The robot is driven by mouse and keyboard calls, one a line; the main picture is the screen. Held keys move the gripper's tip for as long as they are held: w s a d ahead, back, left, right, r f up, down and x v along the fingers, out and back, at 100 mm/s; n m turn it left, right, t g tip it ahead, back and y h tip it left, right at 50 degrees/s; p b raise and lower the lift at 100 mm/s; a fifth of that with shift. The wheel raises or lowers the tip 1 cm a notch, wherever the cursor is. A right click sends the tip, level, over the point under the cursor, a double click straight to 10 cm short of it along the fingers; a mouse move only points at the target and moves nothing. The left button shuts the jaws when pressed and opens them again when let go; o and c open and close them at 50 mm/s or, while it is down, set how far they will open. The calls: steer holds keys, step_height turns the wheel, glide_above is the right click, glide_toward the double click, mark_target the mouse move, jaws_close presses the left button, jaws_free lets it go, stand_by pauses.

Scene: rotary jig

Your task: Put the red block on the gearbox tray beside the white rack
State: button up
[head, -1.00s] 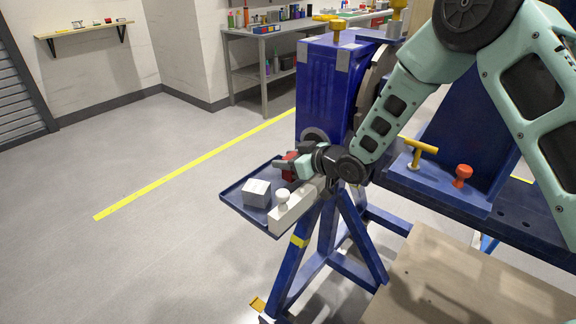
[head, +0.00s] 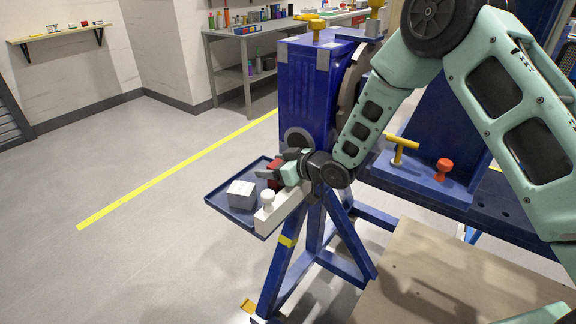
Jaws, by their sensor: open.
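The red block (head: 275,168) shows as a small red patch at my gripper's fingers, mostly hidden by them. My gripper (head: 267,174) is open, over the back right part of the blue gearbox tray (head: 216,197). I cannot tell whether the fingers touch the block or whether it rests on the tray. The white rack (head: 282,209), a long bar with a round white knob at its front end, lies along the tray's right side. The block is near the rack's far end; my wrist hides part of that area.
A light grey box (head: 242,194) sits on the tray, left of the rack. A blue jig post (head: 304,95) stands just behind my gripper. A yellow T-handle (head: 401,146) and red knob (head: 443,168) stand on the blue beam to the right. Floor left of the tray is clear.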

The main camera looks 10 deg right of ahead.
steer(key=b+v, duration=0.1)
steer(key=v, duration=1)
steer(key=s+r+g+h, duration=0.2)
steer(key=s+g+h, duration=0.1)
steer(key=s, duration=0.8)
steer(key=s+r+m+g+h, duration=0.1)
steer(key=s+r+g+h, duration=0.2)
steer(key=s, duration=0.8)
steer(key=s+r+g+h, duration=0.2)
steer(key=s+g+h, duration=0.1)
steer(key=s, duration=0.8)
steer(key=shift+d+r+g, duration=0.25)
steer(key=shift+d+g, duration=0.05)
steer(key=shift+d, duration=0.1)
step_height(320, 180, up, 4)
steer(key=p, duration=0.4)
steer(key=shift+r, duration=0.25)
